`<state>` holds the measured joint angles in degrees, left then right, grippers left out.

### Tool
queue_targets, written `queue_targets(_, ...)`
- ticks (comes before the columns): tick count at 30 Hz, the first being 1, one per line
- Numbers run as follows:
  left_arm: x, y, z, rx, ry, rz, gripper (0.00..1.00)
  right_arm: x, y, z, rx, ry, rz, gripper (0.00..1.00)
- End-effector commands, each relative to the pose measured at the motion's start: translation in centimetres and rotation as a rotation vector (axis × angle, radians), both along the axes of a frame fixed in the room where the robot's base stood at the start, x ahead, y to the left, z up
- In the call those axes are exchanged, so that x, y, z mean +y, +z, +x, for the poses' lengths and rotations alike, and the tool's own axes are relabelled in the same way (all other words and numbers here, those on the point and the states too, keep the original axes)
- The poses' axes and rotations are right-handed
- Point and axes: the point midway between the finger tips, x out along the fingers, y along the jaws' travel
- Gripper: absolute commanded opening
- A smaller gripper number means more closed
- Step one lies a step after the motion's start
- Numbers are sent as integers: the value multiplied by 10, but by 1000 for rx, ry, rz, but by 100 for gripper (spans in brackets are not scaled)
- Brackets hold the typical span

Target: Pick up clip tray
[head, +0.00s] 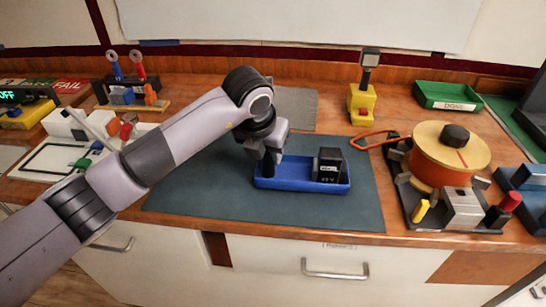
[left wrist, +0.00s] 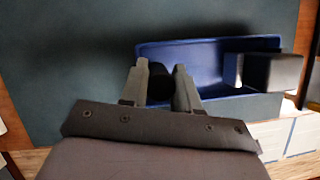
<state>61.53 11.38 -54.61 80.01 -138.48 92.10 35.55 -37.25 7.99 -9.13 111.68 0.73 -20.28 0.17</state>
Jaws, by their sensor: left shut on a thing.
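The clip tray is a long, shallow blue tray (head: 300,186) at the right part of the dark green mat. It also shows in the left wrist view (left wrist: 205,48). A black, labelled block (head: 328,165) stands in its right end and appears in the left wrist view (left wrist: 270,70). My left gripper (head: 268,152) points down at the tray's left end. In the left wrist view its two fingers (left wrist: 162,84) sit either side of a dark upright piece at that end, shut on it. The piece appears to be the tray's post; its base is hidden. The tray appears to rest on the mat.
The mat (head: 210,185) is clear left of the tray. A yellow stand (head: 362,104) and a green bin (head: 447,97) are behind. Drawers lie below the front edge.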

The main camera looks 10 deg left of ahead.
Motion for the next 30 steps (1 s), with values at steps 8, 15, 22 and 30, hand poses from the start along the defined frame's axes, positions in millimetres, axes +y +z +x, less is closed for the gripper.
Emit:
queue_targets(8,-1,55,1,-12,-1,-6,0,0,-7,0,0,0,0,43)
queue_targets(15,-1,121,1,-10,-1,-5,0,0,-13,0,0,0,0,43)
queue_targets(22,-1,167,0,-6,0,-4,0,0,-15,0,-1,0,0,43)
queue_targets(30,-1,191,0,-3,-2,-3,0,0,-15,0,-1,0,0,43)
